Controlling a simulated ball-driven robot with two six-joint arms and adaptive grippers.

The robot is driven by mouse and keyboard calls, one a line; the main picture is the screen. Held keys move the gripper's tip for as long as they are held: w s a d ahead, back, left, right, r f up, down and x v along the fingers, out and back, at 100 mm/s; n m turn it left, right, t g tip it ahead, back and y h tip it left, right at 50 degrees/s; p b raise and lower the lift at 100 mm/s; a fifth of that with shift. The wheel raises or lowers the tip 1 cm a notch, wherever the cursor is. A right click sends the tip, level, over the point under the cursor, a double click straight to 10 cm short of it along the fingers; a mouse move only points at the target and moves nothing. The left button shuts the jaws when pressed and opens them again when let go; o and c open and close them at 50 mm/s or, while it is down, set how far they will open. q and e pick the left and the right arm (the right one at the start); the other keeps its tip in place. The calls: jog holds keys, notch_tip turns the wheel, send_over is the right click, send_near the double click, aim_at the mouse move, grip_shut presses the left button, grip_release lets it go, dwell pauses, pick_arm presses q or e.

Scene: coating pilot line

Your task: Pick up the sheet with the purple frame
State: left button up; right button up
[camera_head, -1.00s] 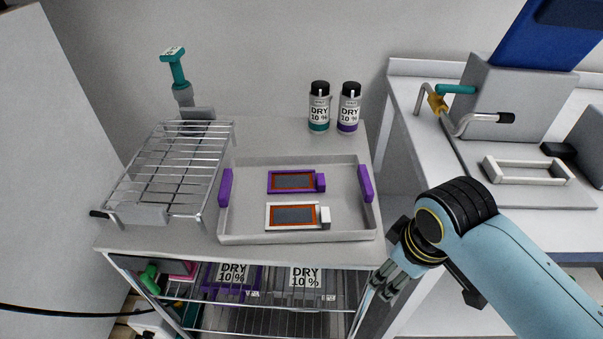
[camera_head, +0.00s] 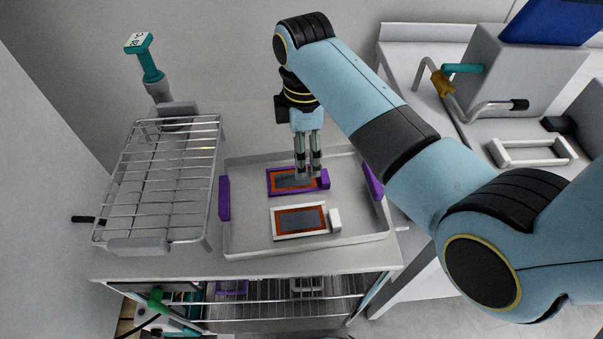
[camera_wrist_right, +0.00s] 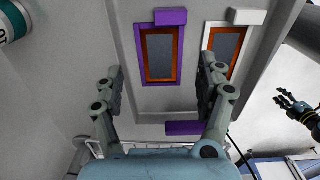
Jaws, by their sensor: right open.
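The sheet with the purple frame (camera_head: 283,183) lies flat in a grey tray (camera_head: 250,249), at the far side of a white-framed sheet (camera_head: 300,221). It has a purple tab at its right end. My right gripper (camera_head: 308,174) points down over the purple-framed sheet and partly covers it. In the right wrist view, my right gripper (camera_wrist_right: 162,88) is open and empty, its fingers spread to either side of the purple-framed sheet (camera_wrist_right: 160,54). The white-framed sheet (camera_wrist_right: 227,42) is partly behind one finger. What looks like my left gripper (camera_wrist_right: 298,106) is small at the right edge.
A wire rack (camera_head: 165,185) stands left of the tray, with a teal-handled tool (camera_head: 145,58) behind it. The tray has purple handles (camera_head: 224,198). A bottle (camera_wrist_right: 12,22) stands near the tray. A bench with a white frame (camera_head: 530,152) is at the right.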

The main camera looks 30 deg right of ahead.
jog(key=shift+f, duration=0.55)
jog(key=shift+w+f, duration=0.1)
jog(key=shift+f, duration=0.2)
notch_tip(320, 180, down, 5)
jog(key=shift+f, duration=0.1)
jog(key=c, duration=0.6)
pick_arm(q)
jog(key=shift+s+a+r, duration=0.15)
jog(key=shift+s+a, duration=0.1)
pick_arm(e)
jog(key=shift+a, duration=0.1)
jog(key=shift+c, duration=1.4)
